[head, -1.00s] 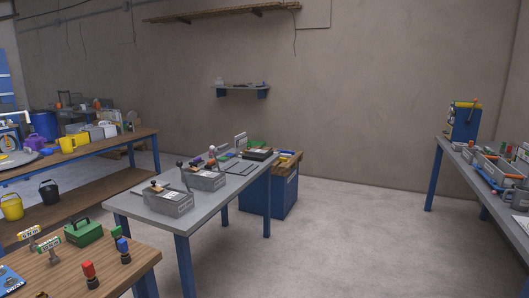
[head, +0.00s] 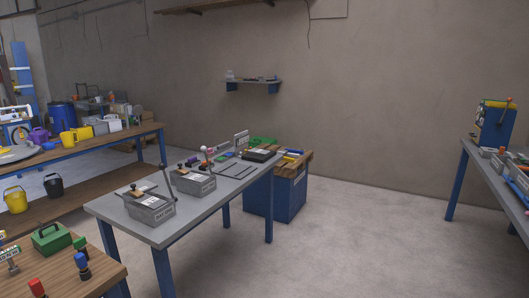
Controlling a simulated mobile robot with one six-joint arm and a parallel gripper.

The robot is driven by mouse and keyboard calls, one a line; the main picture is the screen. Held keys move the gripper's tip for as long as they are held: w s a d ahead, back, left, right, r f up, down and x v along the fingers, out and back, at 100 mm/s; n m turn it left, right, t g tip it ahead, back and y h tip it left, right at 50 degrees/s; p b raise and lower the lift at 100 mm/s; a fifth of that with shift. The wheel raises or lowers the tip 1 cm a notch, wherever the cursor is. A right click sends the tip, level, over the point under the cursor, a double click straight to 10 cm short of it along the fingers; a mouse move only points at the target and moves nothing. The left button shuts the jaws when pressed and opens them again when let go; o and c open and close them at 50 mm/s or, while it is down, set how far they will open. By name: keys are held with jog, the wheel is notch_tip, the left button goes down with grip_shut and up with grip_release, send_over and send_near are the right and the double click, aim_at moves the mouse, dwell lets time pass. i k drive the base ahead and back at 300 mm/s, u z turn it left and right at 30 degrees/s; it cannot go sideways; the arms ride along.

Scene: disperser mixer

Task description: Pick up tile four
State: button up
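I cannot pick out tile four in the head view. A grey table (head: 160,233) stands in the middle. On it are two grey boxes with labels, a near one (head: 150,208) and a farther one (head: 194,181). A lever stands up beside the near box. Small dark and coloured items lie farther back on the same table, too small to read. My gripper is not in view.
A wooden table (head: 105,268) with a green box (head: 51,238) and stamps is at front left. A blue cabinet (head: 275,198) stands behind the grey table. A workbench (head: 492,170) is at right. The floor (head: 350,245) between is clear.

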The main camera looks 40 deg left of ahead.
aim_at(256, 151)
jog(key=u, duration=0.3)
jog(key=i, duration=1.55)
jog(key=u, duration=0.65)
jog(key=i, duration=0.75)
jog(key=u, duration=0.85)
jog(key=i, duration=0.65)
jog(key=u, duration=0.75)
jog(key=i, duration=1)
jog(key=u, duration=0.4)
